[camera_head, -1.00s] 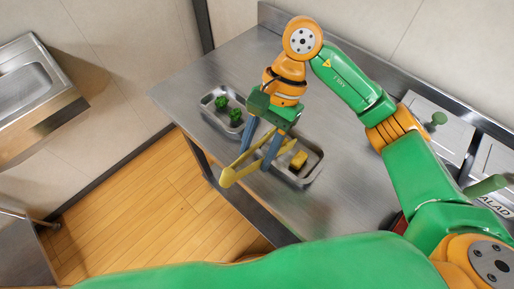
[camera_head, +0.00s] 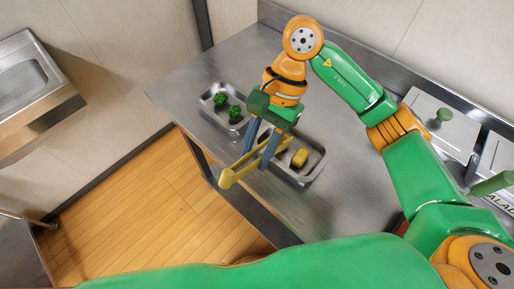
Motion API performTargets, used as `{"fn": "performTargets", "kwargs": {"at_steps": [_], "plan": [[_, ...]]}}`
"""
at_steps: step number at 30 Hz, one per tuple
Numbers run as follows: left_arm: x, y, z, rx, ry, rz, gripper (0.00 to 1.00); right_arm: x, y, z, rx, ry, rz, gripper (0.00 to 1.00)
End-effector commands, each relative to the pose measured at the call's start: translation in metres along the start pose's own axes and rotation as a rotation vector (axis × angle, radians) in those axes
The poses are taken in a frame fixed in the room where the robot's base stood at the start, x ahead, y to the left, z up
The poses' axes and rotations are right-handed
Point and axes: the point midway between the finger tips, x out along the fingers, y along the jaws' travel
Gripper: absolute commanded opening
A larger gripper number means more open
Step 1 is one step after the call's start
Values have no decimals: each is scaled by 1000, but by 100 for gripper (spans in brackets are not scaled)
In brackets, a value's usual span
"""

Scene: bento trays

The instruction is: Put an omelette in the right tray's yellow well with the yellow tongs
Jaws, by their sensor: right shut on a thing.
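My right gripper (camera_head: 259,157) is shut on the yellow tongs (camera_head: 227,179), just over the left edge of a steel pan (camera_head: 315,170). The tongs' joined end points down and left, over the table's front edge; their tips are partly hidden by my gripper fingers. A yellow omelette (camera_head: 300,157) lies in that pan, to the right of the fingers. I cannot tell whether the tongs touch it. No bento tray with a yellow well shows. My left gripper is out of view.
A second steel pan (camera_head: 209,107) with green broccoli (camera_head: 235,111) stands to the left on the steel table (camera_head: 185,88). Lidded containers (camera_head: 443,134) line the right back side by the wall. The table between the omelette pan and those lids is mostly clear.

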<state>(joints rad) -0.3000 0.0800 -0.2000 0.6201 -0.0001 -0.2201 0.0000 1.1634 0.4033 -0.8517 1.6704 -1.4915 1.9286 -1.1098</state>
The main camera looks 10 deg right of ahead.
Motion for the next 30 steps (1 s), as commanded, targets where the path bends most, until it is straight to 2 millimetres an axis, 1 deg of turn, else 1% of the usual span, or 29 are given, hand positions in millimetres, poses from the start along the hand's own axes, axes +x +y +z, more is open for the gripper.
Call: {"fn": "performTargets", "kwargs": {"at_steps": [6, 19, 23, 30], "plan": [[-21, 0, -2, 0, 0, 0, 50, -29, -1, 14, 0, 1, -2, 0], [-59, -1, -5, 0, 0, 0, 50, -83, -3, 40, 0, 0, 0, 0], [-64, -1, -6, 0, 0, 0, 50, -91, -3, 44, 0, 1, -1, 0], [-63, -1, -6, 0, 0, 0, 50, -90, -3, 43, 0, 0, 0, 0]]}}
